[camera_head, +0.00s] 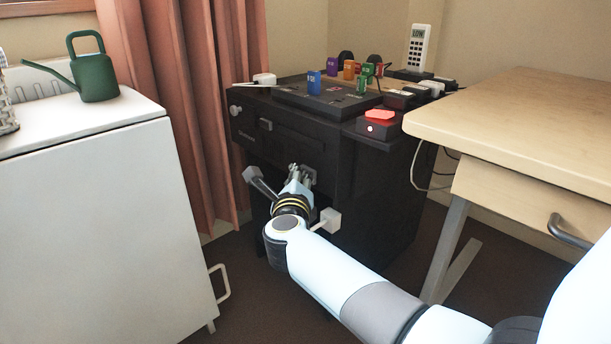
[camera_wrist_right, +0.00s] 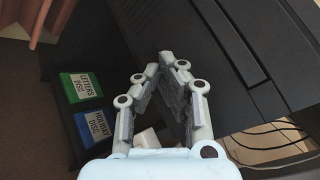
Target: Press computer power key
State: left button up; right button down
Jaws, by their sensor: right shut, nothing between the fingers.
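The black computer (camera_head: 275,143) stands in the middle of the head view, its front face toward me. In the right wrist view its dark case (camera_wrist_right: 225,60) fills the upper right. A small grey square piece (camera_head: 310,178) shows low on the front, close to my fingertips; I cannot tell if it is the power key. A pale round knob (camera_head: 236,110) sits at the front's upper left. My right gripper (camera_head: 298,168) is shut and empty, just before the lower front; contact cannot be told. It also shows in the right wrist view (camera_wrist_right: 171,60). My left gripper is out of view.
A red button box (camera_head: 378,128) and coloured blocks sit on top. Disc cases with green (camera_wrist_right: 80,95) and blue (camera_wrist_right: 95,125) labels lie below. A white cabinet (camera_head: 90,190) stands left, a wooden desk (camera_head: 520,115) right. Cables (camera_wrist_right: 265,140) hang beside the computer.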

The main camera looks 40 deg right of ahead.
jog(key=shift+d, duration=0.15)
dwell(0.4)
jog(key=shift+a, duration=0.9)
jog(key=shift+s+a+b, duration=0.15)
jog(key=shift+a, duration=1.15)
jog(key=shift+s+a+b, duration=0.15)
jog(key=shift+a, duration=1.1)
jog(key=shift+d, duration=0.1)
